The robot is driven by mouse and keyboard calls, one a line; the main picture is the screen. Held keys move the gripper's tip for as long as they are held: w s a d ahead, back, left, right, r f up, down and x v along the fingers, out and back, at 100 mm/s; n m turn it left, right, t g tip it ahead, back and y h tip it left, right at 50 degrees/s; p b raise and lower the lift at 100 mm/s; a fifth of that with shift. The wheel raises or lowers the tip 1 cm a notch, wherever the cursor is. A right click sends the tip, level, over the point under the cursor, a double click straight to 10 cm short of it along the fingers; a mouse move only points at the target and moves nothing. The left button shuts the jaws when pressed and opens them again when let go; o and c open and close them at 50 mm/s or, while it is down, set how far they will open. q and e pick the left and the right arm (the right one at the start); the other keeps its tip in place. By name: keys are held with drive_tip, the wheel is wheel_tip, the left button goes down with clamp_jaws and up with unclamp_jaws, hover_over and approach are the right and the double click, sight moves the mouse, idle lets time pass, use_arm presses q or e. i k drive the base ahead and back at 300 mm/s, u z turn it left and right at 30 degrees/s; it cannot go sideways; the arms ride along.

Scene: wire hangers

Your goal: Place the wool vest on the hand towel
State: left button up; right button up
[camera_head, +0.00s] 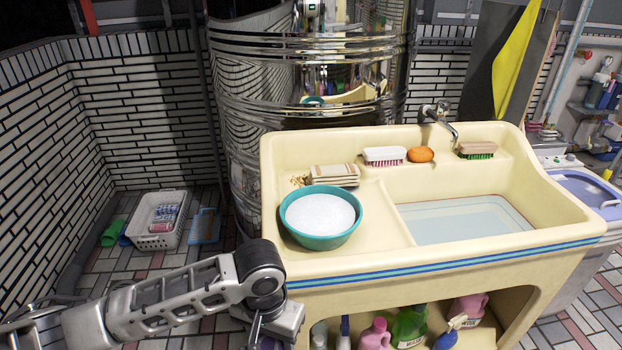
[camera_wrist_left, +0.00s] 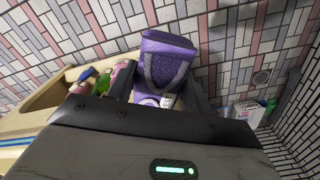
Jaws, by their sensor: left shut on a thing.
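A purple folded cloth with a grey band (camera_wrist_left: 165,62), which looks like the wool vest, is held between the fingers of my left gripper (camera_wrist_left: 158,88) in the left wrist view. The gripper is shut on it, in front of the sink's left end and above the tiled floor. In the head view my left arm reaches in from the lower left; its fingers and the vest are out of sight below the frame. A folded beige striped cloth (camera_head: 335,176), which looks like the hand towel, lies on the sink's left ledge behind the teal basin. My right gripper is not in view.
The cream sink (camera_head: 420,262) holds a teal basin of suds (camera_head: 320,240). Two brushes (camera_head: 384,156) and an orange soap (camera_head: 420,155) line its back ledge. Several bottles (camera_head: 408,325) stand underneath. A white basket (camera_head: 158,220) sits on the floor at left.

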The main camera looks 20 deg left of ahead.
sight(316, 170)
drive_tip(key=u, duration=2.15)
drive_tip(key=i, duration=3.5)
drive_tip(key=z, duration=4.15)
